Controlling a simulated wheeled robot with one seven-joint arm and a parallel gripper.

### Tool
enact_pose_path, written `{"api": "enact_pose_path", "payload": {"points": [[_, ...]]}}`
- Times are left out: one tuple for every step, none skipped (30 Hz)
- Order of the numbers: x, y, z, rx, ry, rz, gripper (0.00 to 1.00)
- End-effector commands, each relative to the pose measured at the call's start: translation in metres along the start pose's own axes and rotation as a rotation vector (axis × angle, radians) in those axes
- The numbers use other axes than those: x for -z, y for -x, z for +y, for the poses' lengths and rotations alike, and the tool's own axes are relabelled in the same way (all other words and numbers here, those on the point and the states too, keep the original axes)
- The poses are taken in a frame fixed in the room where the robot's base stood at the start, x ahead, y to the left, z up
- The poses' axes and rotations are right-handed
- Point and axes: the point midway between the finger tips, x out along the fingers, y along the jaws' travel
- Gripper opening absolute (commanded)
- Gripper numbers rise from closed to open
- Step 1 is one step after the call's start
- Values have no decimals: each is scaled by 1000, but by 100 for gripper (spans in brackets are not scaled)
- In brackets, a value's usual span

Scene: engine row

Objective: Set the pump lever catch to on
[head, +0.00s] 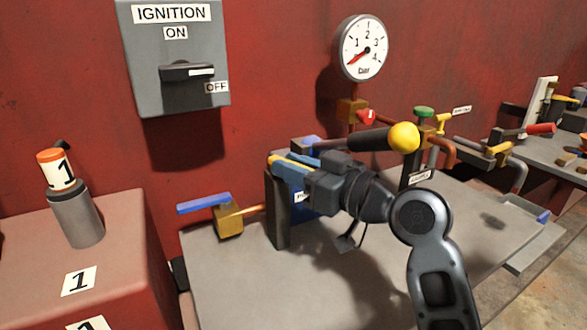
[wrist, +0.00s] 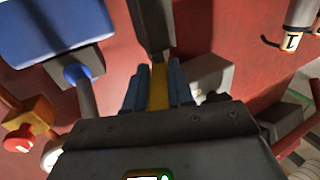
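The blue pump body (head: 312,208), with a partly hidden label, stands on the grey bench beside a dark upright post (head: 278,217). The post also shows in the wrist view (wrist: 152,25). The pump lever (head: 368,139) has a black handle and a yellow ball end. A narrow yellow piece, seemingly the lever catch (wrist: 159,84), lies at the post. My gripper (head: 284,166) is at the top of the post. In the wrist view its blue fingers (wrist: 157,88) lie close against both sides of the yellow piece, with no clear gap. On and off marks are hidden.
A blue-handled valve (head: 204,203) stands left of the post. Red, green and yellow valve handles and copper pipes crowd the right, beyond my arm. A gauge (head: 364,48) and an ignition switch box (head: 174,60) are on the red wall. The bench front (head: 240,290) is clear.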

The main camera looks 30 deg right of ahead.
Motion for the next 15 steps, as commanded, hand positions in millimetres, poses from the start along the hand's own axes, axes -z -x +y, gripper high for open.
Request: {"api": "enact_pose_path", "payload": {"points": [[0, 0, 0, -1, 0, -1, 28], [0, 0, 0, -1, 0, 0, 31], [0, 0, 0, -1, 0, 0, 35], [0, 0, 0, -1, 0, 0, 37], [0, 0, 0, 0, 0, 0, 40], [0, 0, 0, 0, 0, 0, 44], [0, 0, 0, 0, 0, 0, 47], [0, 0, 0, 0, 0, 1, 47], [0, 0, 0, 0, 0, 1, 47], [0, 0, 0, 0, 0, 1, 47], [0, 0, 0, 0, 0, 1, 47], [0, 0, 0, 0, 0, 1, 47], [0, 0, 0, 0, 0, 1, 47], [0, 1, 0, 0, 0, 1, 47], [0, 2, 0, 0, 0, 1, 47]]}}
